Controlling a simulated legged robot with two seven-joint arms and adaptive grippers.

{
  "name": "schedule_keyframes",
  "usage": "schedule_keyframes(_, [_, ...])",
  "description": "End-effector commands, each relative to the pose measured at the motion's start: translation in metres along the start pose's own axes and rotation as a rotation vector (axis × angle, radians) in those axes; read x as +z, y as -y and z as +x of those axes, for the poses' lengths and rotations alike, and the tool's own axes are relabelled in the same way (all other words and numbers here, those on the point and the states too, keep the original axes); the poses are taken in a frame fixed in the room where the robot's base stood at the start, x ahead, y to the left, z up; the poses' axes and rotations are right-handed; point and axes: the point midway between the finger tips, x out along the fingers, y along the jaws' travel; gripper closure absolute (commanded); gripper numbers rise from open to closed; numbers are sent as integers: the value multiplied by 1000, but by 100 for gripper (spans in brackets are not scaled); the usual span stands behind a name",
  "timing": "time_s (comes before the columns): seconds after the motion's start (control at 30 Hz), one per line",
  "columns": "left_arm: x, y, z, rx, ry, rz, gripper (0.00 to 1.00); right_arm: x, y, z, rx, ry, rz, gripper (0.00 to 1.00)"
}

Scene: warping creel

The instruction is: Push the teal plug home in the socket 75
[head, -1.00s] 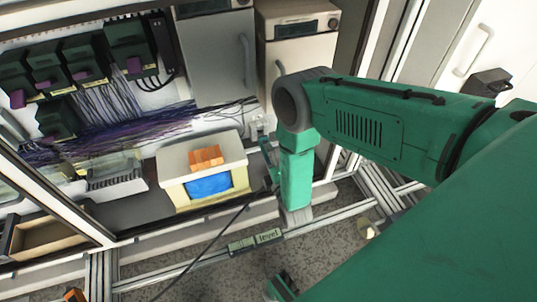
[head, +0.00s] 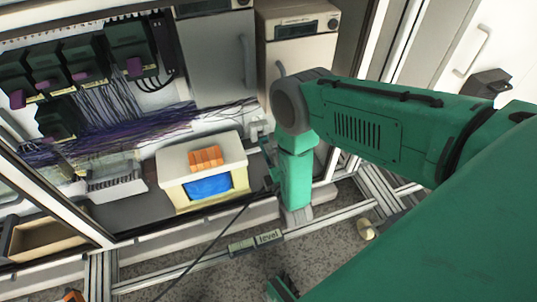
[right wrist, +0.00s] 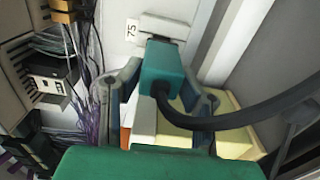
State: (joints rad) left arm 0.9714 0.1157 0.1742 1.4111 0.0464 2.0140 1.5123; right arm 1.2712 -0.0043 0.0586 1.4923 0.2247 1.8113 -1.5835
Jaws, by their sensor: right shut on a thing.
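The teal plug (right wrist: 160,65) is between the two fingers of my right gripper (right wrist: 163,95), which is shut on it. A thick dark cable (right wrist: 225,120) leaves the plug and bends right. The white socket (right wrist: 168,27) is just beyond the plug's far end, beside a label reading 75 (right wrist: 131,30). The plug is lined up roughly with the socket; how deep it sits cannot be told. In the head view my right gripper (head: 268,160) is near the cabinet's back wall, partly hidden by my arm; the plug is not clear there.
A pale box (head: 170,160) with orange and blue contents stands left of my right gripper. Dark plug-in modules (head: 128,45) and purple wires (head: 120,120) fill the left. Grey cabinet units (head: 215,55) stand behind. A metal rail (head: 200,260) crosses the front.

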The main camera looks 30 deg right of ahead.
Motion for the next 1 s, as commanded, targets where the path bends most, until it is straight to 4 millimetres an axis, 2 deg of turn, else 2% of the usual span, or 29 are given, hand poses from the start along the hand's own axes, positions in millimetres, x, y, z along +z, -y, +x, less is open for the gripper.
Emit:
schedule_keyframes(0.2, [0,4,0,0,0,0,100,0,0,10,2,0,0,100])
schedule_keyframes(0.57, [0,4,0,0,0,0,100,0,0,10,1,0,1,100])
schedule_keyframes(1.0, [0,8,0,1,0,0,100,2,1,20,-2,0,7,100])
